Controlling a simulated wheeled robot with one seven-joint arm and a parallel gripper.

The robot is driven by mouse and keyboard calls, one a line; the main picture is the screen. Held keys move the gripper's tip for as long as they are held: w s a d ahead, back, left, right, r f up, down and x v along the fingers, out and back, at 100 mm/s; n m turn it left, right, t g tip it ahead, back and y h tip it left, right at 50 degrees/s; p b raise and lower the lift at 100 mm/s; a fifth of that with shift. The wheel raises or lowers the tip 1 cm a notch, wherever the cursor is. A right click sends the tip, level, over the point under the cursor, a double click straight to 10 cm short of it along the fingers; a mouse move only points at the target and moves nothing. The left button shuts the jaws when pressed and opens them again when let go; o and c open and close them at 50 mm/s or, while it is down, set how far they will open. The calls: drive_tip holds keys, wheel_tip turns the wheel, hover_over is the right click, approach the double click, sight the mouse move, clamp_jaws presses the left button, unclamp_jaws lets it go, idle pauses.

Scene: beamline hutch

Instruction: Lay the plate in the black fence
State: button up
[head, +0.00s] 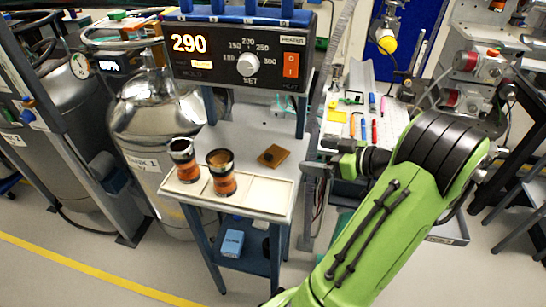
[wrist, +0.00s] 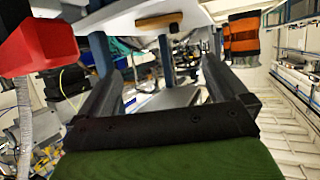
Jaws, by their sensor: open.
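A small brown square plate (head: 272,156) with a dark patch on top lies on the pale bench top in the head view, behind the cream tray. A brown slab with a dark spot, which looks like the same plate (wrist: 158,20), shows at the top of the wrist view, beyond my fingertips. My gripper (head: 318,170) is to the right of the plate, apart from it, beside the bench's right edge. In the wrist view my gripper (wrist: 160,75) has its two dark fingers wide apart with nothing between them. I cannot make out a black fence for certain in either view.
Two orange-and-black cups (head: 221,173) (head: 184,160) stand on the left of the cream tray (head: 262,197). A heater unit reading 290 (head: 240,58) stands over the bench's back. A cart with pens (head: 362,110) is at the right. A blue box (head: 232,243) sits on the lower shelf.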

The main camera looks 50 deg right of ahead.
sight(274, 155)
drive_tip(key=b+x, duration=0.3)
drive_tip(key=x, duration=1.2)
drive_tip(key=shift+w+a+f, duration=0.15)
drive_tip(key=shift+a+f, duration=0.05)
